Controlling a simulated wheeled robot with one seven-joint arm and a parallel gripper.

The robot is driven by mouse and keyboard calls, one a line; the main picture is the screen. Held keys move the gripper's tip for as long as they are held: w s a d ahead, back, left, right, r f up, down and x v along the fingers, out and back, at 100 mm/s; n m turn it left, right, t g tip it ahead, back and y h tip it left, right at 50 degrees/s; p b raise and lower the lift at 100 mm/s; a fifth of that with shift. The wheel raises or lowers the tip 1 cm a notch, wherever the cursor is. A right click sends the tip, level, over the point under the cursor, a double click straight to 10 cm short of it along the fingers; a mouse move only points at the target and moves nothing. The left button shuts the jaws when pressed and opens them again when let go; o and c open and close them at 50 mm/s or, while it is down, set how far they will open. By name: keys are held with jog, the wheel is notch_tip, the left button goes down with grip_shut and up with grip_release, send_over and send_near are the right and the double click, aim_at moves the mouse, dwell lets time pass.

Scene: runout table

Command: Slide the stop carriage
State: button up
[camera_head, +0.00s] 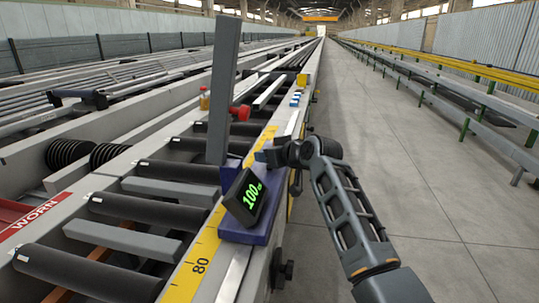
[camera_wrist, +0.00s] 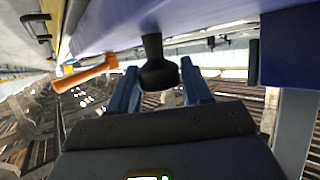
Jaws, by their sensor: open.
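The stop carriage (camera_head: 238,234) is a purple-blue block on the rail at the table's right edge. It bears a tall grey stop plate (camera_head: 223,90), a red knob (camera_head: 240,113) and a tilted display (camera_head: 248,198) reading 100. My gripper (camera_head: 270,155) is at the carriage's right side, partly hidden by its own wrist. In the wrist view the carriage's purple underside or side (camera_wrist: 205,15) fills the top. My open gripper (camera_wrist: 158,66) has one blue finger on each side of a black knob or handle (camera_wrist: 158,74). I cannot tell whether they touch it.
A yellow scale (camera_head: 198,264) marked 80 runs along the rail. Black rollers (camera_head: 85,272) lie left of it. An orange lever (camera_wrist: 84,73) is left of the fingers. A red "WORN" strip (camera_head: 42,214) is at left. The concrete floor (camera_head: 400,140) at right is clear.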

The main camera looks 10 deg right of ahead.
jog(key=shift+o, duration=1.4)
jog(key=v, duration=0.8)
jog(key=shift+p, duration=0.45)
jog(key=shift+f, duration=0.1)
